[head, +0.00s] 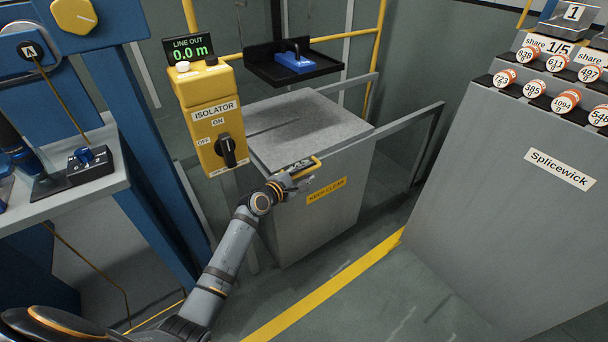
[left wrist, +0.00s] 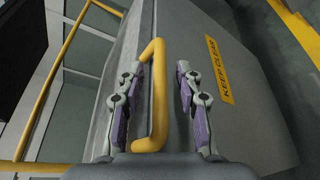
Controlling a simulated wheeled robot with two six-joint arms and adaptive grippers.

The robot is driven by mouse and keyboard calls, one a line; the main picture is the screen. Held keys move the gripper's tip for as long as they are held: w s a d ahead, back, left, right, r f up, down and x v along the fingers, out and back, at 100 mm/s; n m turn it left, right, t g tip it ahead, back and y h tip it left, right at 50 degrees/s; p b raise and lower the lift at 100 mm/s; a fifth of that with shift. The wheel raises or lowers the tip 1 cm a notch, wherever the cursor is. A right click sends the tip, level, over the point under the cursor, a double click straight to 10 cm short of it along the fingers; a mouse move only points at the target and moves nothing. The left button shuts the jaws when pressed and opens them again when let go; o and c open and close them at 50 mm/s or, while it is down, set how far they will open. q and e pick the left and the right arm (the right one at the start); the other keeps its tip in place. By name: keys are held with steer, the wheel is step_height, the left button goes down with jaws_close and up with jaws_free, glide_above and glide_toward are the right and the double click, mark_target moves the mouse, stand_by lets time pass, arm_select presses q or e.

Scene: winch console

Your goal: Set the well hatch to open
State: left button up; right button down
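The well hatch (head: 312,125) is a grey lid lying flat and closed on top of a grey box labelled "KEEP CLEAR" (head: 326,191). A yellow handle (head: 308,169) sits at the hatch's front edge; it also shows in the left wrist view (left wrist: 156,95). My left gripper (head: 303,178) is at this handle. In the left wrist view my left gripper (left wrist: 158,100) is open, with one finger on each side of the handle and a gap to both. My right gripper is not in view.
A yellow isolator box (head: 207,125) with a black knob stands left of the hatch. A black tray (head: 294,67) with a blue padlock-like item (head: 295,62) is behind it. A grey Splicewick cabinet (head: 520,170) stands right. A blue frame (head: 165,180) and shelf are left.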

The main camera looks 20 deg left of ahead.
arm_select(q)
jaws_close()
stand_by(0.4)
